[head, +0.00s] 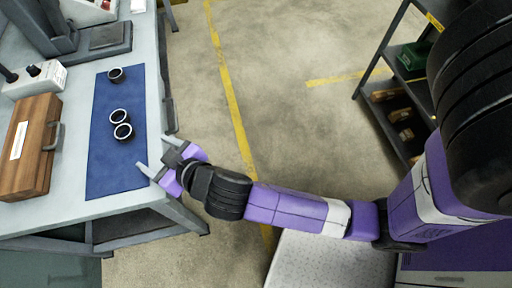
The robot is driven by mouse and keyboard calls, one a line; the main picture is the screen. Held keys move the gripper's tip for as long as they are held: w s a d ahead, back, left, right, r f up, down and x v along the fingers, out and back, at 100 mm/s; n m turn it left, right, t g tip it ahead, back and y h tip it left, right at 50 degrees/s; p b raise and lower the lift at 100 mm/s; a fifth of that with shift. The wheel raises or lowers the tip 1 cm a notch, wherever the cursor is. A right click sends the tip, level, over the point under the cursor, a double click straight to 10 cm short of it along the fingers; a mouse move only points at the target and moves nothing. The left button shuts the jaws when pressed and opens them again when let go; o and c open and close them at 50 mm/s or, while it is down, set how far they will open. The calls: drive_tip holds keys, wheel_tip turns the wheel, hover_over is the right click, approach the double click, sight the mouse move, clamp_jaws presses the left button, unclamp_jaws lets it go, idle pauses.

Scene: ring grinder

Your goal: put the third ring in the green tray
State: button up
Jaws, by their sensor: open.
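Three dark rings with light rims lie on the blue mat (104,160) on the workbench. One ring (115,74) is at the back of the mat, apart from the others. A second ring (119,116) and a third ring (123,132) are close together near the middle, seeming to touch. My gripper (153,153) is open and empty at the right edge of the bench, its fingers pointing left toward the mat. A dark green container (413,58), perhaps the green tray, is on the shelf at the right; its inside is hard to make out.
A wooden case (30,145) with a handle lies left of the mat. A white control box (36,79) and a grey machine (95,42) stand behind it. The shelf unit (391,65) also holds brown items lower down. Open floor with yellow lines separates bench and shelf.

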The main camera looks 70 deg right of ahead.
drive_tip(key=s+n+y, duration=0.2)
drive_tip(key=s+y, duration=0.1)
drive_tip(key=s, duration=1.9)
drive_tip(key=shift+s+r+n+t, duration=0.25)
drive_tip(key=shift+s+n+t, duration=0.05)
drive_tip(key=shift+t, duration=0.1)
drive_tip(key=shift+o, duration=0.5)
drive_tip(key=s+d+r, duration=0.1)
drive_tip(key=s+r, duration=0.4)
drive_tip(key=s, duration=0.1)
drive_tip(key=shift+r+t, duration=0.2)
drive_tip(key=shift+t, duration=0.2)
